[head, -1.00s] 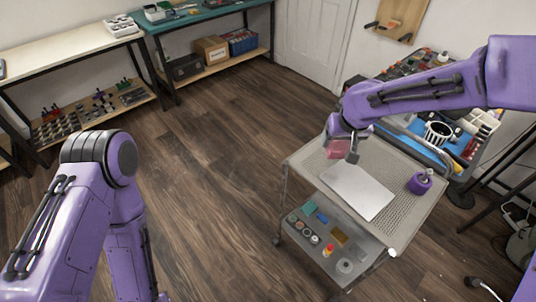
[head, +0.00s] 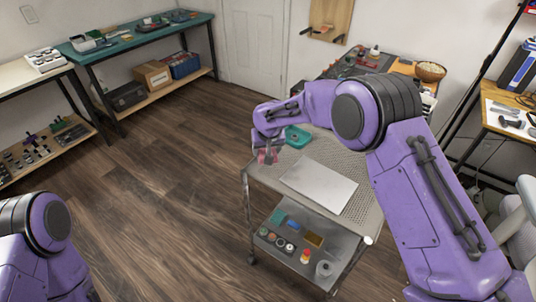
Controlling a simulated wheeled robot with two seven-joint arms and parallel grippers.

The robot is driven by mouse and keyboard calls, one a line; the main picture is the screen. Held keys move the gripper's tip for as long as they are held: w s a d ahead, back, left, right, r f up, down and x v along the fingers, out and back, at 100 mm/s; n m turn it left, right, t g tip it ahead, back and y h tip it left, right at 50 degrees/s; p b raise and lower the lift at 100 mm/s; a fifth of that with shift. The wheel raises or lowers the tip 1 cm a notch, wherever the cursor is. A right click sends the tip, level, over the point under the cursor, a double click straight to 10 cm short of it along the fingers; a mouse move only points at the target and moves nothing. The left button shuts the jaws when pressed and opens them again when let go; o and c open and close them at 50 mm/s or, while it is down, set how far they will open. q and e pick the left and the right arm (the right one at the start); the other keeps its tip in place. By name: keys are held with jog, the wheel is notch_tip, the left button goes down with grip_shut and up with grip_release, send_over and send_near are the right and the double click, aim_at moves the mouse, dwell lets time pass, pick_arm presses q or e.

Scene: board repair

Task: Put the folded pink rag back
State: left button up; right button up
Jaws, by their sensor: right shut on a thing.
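The folded pink rag (head: 266,157) is in my right gripper (head: 268,152), which is shut on it. The gripper holds it at the far left corner of the grey cart's perforated top (head: 340,150). Whether the rag touches the top or hangs above it I cannot tell. My left gripper is out of view; only part of the left arm shows at the lower left.
A pale flat plate (head: 319,185) lies on the cart top. A teal dish-like thing (head: 297,137) is close beside the right gripper. The lower shelf (head: 290,262) holds several small items. My right arm hides the cart's right side. The floor at left is clear.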

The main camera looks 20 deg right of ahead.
jog(key=f, duration=0.4)
jog(key=shift+w+d+f, duration=0.1)
jog(key=shift+w+d, duration=0.2)
jog(key=shift+d, duration=0.1)
jog(key=o, duration=0.9)
jog(key=shift+f, duration=0.1)
jog(key=shift+o, duration=0.2)
jog(key=shift+r, duration=0.3)
jog(key=v, duration=1.1)
jog(key=shift+s+r, duration=0.2)
jog(key=shift+r, duration=0.15)
